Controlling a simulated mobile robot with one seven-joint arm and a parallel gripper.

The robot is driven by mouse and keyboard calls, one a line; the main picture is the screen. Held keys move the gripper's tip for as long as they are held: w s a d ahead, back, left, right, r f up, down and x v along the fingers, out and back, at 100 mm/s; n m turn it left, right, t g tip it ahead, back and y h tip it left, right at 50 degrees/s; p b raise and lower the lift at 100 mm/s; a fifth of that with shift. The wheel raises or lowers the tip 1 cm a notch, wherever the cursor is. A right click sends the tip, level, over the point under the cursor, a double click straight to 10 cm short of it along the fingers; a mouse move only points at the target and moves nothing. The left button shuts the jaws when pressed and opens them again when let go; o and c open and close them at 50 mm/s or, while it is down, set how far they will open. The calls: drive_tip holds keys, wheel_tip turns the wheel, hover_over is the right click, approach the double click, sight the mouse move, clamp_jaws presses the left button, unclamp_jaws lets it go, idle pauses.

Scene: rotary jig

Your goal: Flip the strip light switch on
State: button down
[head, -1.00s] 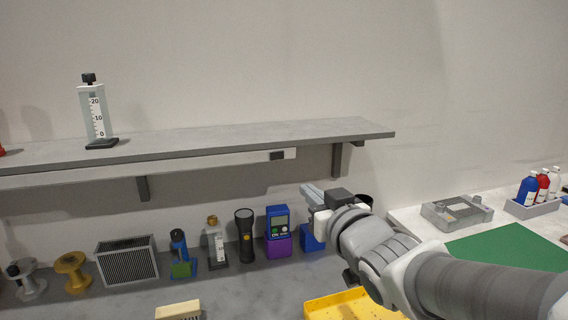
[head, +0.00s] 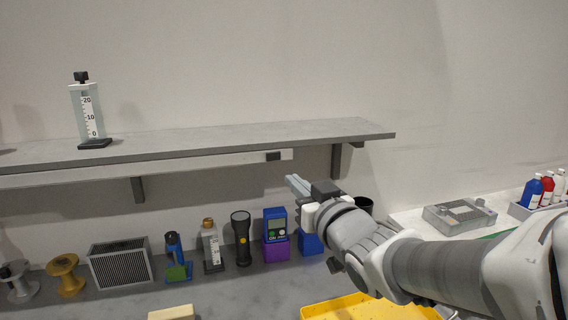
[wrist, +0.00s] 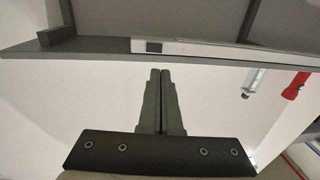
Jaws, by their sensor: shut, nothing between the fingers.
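The strip light (head: 180,165) is a long pale bar under the front of the grey shelf. Its dark switch (head: 273,156) sits near the bar's right end. In the wrist view the strip light (wrist: 200,49) runs across the top, with the dark square switch (wrist: 154,46) just beyond the fingertips. My gripper (head: 292,180) is shut and empty. It is below and a little right of the switch in the head view, apart from it. In the wrist view my gripper (wrist: 160,72) points at the switch. Whether the switch is on or off cannot be told.
The shelf (head: 200,146) carries a measuring column (head: 86,112). Shelf brackets (head: 336,160) hang near my gripper. Below stand a black flashlight (head: 242,240), a blue meter (head: 275,225) and a vented box (head: 121,264). A yellow tray (head: 365,309) lies under my arm.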

sight(268, 157)
drive_tip(key=x, duration=1.1)
drive_tip(key=shift+w+a, duration=0.15)
drive_tip(key=shift+w, duration=0.2)
drive_tip(key=shift+w+a+b, duration=0.1)
drive_tip(key=shift+a+b, duration=0.05)
drive_tip(key=shift+b, duration=0.3)
